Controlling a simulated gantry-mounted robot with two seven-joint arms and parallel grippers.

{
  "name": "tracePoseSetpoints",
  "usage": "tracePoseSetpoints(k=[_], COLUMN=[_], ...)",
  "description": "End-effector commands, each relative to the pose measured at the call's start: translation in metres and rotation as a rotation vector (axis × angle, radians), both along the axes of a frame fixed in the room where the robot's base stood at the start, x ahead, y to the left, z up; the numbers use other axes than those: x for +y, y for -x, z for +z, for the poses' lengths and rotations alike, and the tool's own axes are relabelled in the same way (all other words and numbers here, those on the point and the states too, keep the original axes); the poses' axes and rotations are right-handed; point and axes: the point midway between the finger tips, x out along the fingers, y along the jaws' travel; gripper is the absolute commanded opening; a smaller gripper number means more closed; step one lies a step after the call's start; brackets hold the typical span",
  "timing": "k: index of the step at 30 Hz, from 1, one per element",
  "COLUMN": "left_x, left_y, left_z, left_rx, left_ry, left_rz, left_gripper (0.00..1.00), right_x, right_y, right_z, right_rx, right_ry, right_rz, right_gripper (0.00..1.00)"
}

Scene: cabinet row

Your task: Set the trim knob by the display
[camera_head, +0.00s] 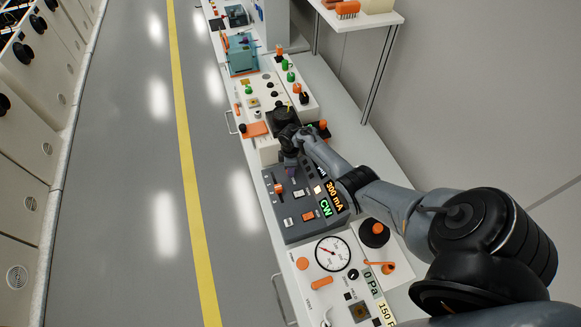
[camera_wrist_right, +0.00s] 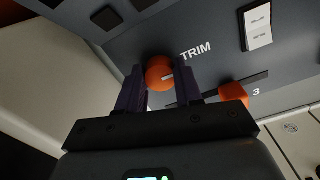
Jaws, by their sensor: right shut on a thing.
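The trim knob is a small round orange knob (camera_wrist_right: 160,73) with a pale marker line, on a dark grey panel (camera_wrist_right: 205,60) beside the white word TRIM. My right gripper (camera_wrist_right: 160,92) has its dark purple fingers closed on the knob's two sides. In the head view my right gripper (camera_head: 291,170) is over the far left part of the dark grey console (camera_head: 304,219) and hides the knob. The display (camera_head: 330,201) on the console's right side reads 300 mA in orange and CW in green. My left gripper is not in view.
An orange slider (camera_wrist_right: 233,92) marked 3 is close beside the right finger. The console also carries switches and an orange rocker (camera_head: 308,216). A white panel with a round gauge (camera_head: 333,253) is nearer. The aisle floor (camera_head: 130,200) to the left is clear.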

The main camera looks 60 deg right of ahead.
Motion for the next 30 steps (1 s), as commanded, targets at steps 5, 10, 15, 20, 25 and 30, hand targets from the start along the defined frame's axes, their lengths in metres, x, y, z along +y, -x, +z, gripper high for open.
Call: tracePoseSetpoints(k=[5,10,15,20,25,30], left_x=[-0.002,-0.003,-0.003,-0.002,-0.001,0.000], left_y=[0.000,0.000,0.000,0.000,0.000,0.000], left_z=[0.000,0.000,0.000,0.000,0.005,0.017], left_rx=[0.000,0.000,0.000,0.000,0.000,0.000], left_ry=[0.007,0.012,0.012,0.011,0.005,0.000], left_rz=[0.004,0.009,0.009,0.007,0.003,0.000], left_gripper=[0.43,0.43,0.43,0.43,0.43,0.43], right_x=[0.000,0.000,0.000,0.000,0.000,0.000], right_y=[0.000,0.000,0.000,0.000,0.000,0.000], right_z=[-0.001,-0.001,-0.001,0.000,0.009,0.033], right_rx=[0.001,0.001,0.000,0.000,-0.001,-0.002], right_ry=[-0.001,-0.001,0.000,0.000,0.000,0.002], right_rz=[-0.001,-0.001,-0.001,-0.001,-0.001,-0.001], right_gripper=[0.04,0.49,0.60,0.60,0.60,0.60])
